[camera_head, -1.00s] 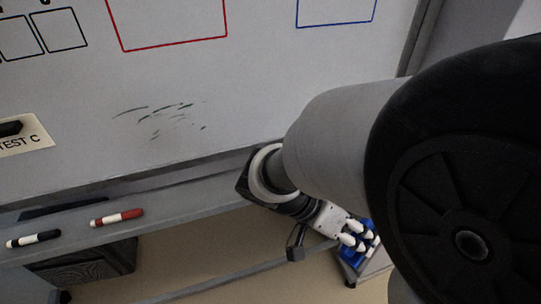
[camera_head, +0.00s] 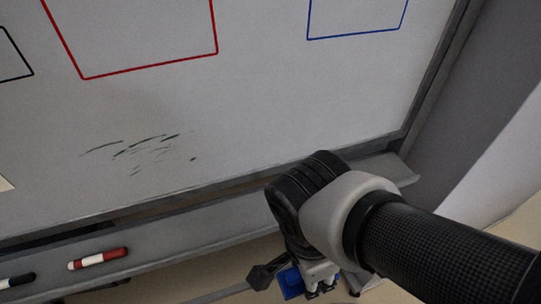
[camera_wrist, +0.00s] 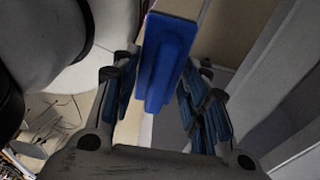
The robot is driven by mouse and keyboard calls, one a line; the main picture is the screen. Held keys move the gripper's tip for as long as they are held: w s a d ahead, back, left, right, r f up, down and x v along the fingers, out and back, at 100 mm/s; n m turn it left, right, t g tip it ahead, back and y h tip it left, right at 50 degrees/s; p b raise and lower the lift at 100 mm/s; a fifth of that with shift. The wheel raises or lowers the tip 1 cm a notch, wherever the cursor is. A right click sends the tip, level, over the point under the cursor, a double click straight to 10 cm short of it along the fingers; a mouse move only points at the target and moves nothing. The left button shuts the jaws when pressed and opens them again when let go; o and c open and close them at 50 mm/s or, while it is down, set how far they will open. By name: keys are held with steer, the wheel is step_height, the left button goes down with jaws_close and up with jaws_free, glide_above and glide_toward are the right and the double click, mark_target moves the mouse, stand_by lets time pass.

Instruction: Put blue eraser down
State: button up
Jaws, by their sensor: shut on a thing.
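The blue eraser (camera_wrist: 165,55) is between the fingers of my gripper (camera_wrist: 160,100) in the wrist view, with its long side running away from the palm. My gripper is shut on it. In the head view my gripper (camera_head: 318,280) is low in the picture, below the board's ledge (camera_head: 190,222), and part of the blue eraser (camera_head: 292,283) shows at its left side. The rest of the eraser is hidden by the gripper and the frame's lower edge. Whether the eraser touches anything below cannot be told.
The whiteboard (camera_head: 260,100) carries dark green marks (camera_head: 145,148) and red and blue outlines. A red marker (camera_head: 98,258) and a black marker (camera_head: 18,281) lie on the ledge at the left. The ledge between the red marker and my arm looks clear.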

steer(key=w+a+p, duration=0.1)
steer(key=w+p, duration=0.3)
steer(key=w, duration=0.1)
steer(key=w+a+p, duration=0.1)
steer(key=w+p, duration=0.3)
steer(key=w+a+p, duration=0.2)
steer(key=w+p, duration=0.2)
steer(key=w, duration=0.1)
steer(key=shift+w+a, duration=0.1)
steer(key=shift+w, duration=0.25)
steer(key=shift+w+a, duration=0.2)
steer(key=shift+w, duration=0.6)
steer(key=shift+w+a, duration=0.15)
steer(key=shift+w, duration=0.4)
step_height(320, 180, down, 3)
steer(key=shift+s+f+b, duration=0.1)
steer(key=shift+b, duration=0.5)
